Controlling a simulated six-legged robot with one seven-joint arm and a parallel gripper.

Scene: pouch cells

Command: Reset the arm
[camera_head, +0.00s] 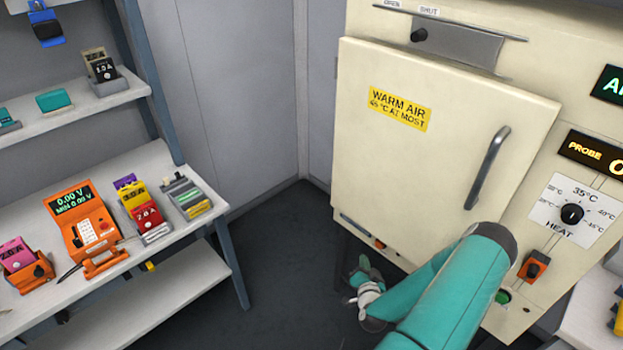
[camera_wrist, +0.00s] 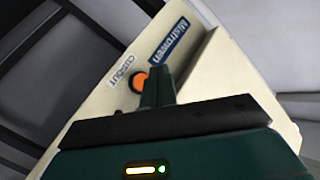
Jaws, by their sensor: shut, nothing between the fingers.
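My teal arm reaches down in front of the cream warm-air cabinet (camera_head: 450,130) in the head view. My gripper (camera_head: 362,268) is small there, low by the cabinet's bottom left. In the wrist view my gripper (camera_wrist: 157,75) has its dark fingers together with nothing held. Its tips overlap a cream panel (camera_wrist: 205,80) beside an orange round button (camera_wrist: 138,83) labelled CUTOUT. I cannot tell whether they touch it.
The cabinet door (camera_head: 440,150) is closed, with a grey handle (camera_head: 489,166). A heat dial (camera_head: 572,213) is on the right. A white bench (camera_head: 180,262) on the left holds an orange meter (camera_head: 88,222) and coloured cells. Dark floor (camera_head: 285,270) between them is clear.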

